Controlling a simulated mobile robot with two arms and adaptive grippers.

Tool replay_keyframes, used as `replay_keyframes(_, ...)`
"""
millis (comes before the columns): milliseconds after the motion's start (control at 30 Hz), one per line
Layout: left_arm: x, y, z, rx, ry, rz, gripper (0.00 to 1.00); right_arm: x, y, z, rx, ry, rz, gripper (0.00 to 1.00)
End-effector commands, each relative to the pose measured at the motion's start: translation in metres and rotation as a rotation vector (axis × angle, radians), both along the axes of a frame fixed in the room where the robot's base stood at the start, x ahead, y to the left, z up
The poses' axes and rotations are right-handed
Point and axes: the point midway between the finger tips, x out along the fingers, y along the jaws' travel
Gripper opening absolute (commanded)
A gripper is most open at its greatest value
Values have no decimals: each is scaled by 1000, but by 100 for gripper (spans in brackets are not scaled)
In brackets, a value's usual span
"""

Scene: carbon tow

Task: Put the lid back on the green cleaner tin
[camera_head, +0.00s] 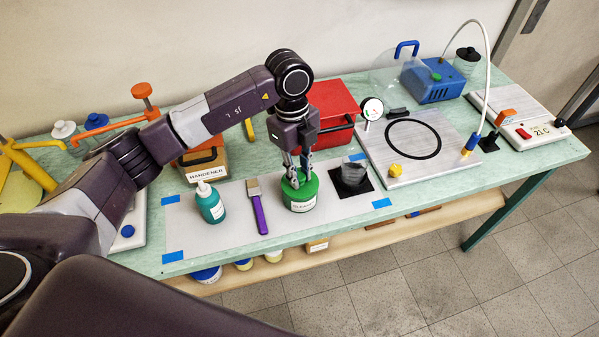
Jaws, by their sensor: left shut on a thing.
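The green cleaner tin (300,203) stands upright on the light mat, with its white label facing me. My left gripper (298,178) comes down over it from above. Its fingers are shut on the green lid (291,183) at the top of the tin. The lid is at the tin's mouth, partly hidden by the fingers. I cannot tell whether it is fully seated or slightly raised. My right gripper is not in view.
A purple-handled brush (259,212) and a teal bottle (211,206) are left of the tin. A dark cup (351,174) on a black square is close to its right. A red box (334,100) stands behind. The mat (240,239) is clear in front.

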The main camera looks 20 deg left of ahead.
Motion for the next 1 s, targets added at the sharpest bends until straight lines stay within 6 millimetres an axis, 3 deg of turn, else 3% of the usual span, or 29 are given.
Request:
replay_keyframes(333, 0, 0, 0, 0, 0, 0, 4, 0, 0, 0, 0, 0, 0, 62)
replay_keyframes(367, 0, 0, 0, 0, 0, 0, 19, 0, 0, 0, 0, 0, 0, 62)
replay_keyframes(533, 0, 0, 0, 0, 0, 0, 38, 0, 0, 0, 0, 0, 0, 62)
replay_keyframes(733, 0, 0, 0, 0, 0, 0, 38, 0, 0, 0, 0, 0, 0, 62)
replay_keyframes(900, 0, 0, 0, 0, 0, 0, 56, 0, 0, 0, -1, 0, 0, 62)
replay_keyframes(1000, 0, 0, 0, 0, 0, 0, 56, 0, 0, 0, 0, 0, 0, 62)
